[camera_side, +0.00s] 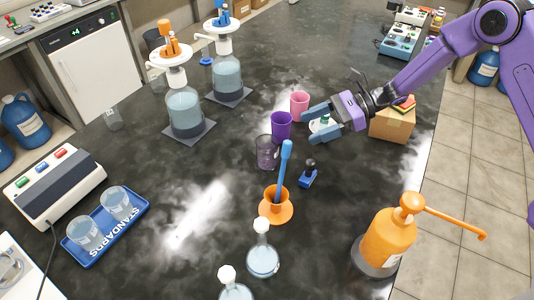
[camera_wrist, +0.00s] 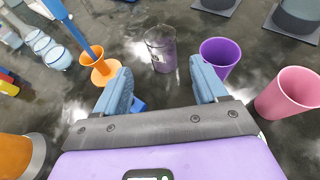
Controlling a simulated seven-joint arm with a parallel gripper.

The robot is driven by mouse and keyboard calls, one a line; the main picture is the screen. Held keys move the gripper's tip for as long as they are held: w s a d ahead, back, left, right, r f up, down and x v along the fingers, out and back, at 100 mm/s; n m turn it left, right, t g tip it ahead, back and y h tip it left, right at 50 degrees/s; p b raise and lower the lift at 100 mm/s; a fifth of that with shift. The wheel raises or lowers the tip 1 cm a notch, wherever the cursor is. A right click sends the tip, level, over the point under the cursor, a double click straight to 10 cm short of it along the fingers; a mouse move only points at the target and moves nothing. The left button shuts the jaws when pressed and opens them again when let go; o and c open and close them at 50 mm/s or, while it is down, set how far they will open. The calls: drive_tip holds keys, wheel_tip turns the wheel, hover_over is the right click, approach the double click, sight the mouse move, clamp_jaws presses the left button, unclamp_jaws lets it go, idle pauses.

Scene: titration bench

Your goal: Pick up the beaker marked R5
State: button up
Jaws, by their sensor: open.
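No R5 mark is legible in either view. A clear greyish glass beaker (camera_side: 267,153) stands upright mid-bench; in the wrist view the beaker (camera_wrist: 160,50) shows a small pale mark near its rim, too small to read. Two more clear beakers, left (camera_side: 84,234) and right (camera_side: 117,203), stand on the blue STANDARDS tray (camera_side: 96,247). My gripper (camera_side: 316,123) is open, with nothing seen held, to the right of and above the mid-bench beaker. In the wrist view, my gripper (camera_wrist: 160,72) has that beaker beyond its fingertips, between them in the picture and apart from them.
A purple cup (camera_side: 281,126) is close behind the beaker, with a pink cup (camera_side: 299,102) beyond. An orange holder (camera_side: 276,208) with a tall blue stick (camera_side: 284,163) stands in front. A small blue-based item (camera_side: 308,176) and orange dispenser (camera_side: 385,242) are nearby.

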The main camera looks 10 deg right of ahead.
sight(257, 148)
drive_tip(key=x, duration=1.4)
drive_tip(key=shift+w+a, duration=0.1)
drive_tip(key=shift+a, duration=0.1)
drive_tip(key=c, duration=0.8)
